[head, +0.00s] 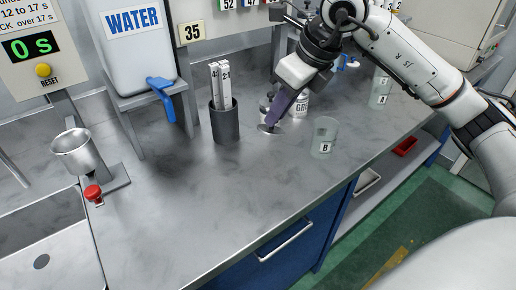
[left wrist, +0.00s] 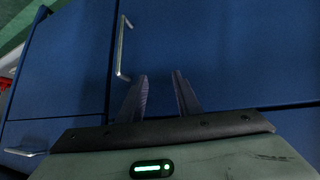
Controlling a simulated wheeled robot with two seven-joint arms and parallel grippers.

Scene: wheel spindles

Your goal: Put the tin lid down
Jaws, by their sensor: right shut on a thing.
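My right gripper (head: 270,123) reaches down over the worktop in the head view and is shut on the tin lid (head: 268,130). The lid is a small, thin metallic disc, at or just above the grey surface; I cannot tell whether it touches. A tin with a partly hidden label beginning "GR" (head: 302,106) stands right behind the gripper. My left gripper (left wrist: 160,85) shows only in the left wrist view. Its fingers are apart and empty, in front of blue cabinet fronts.
A glass beaker marked B (head: 324,138) stands to the right of the lid. A dark holder with white strips (head: 225,124) stands to the left. Beakers (head: 380,92) stand farther back right. The worktop's front middle (head: 215,195) is clear.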

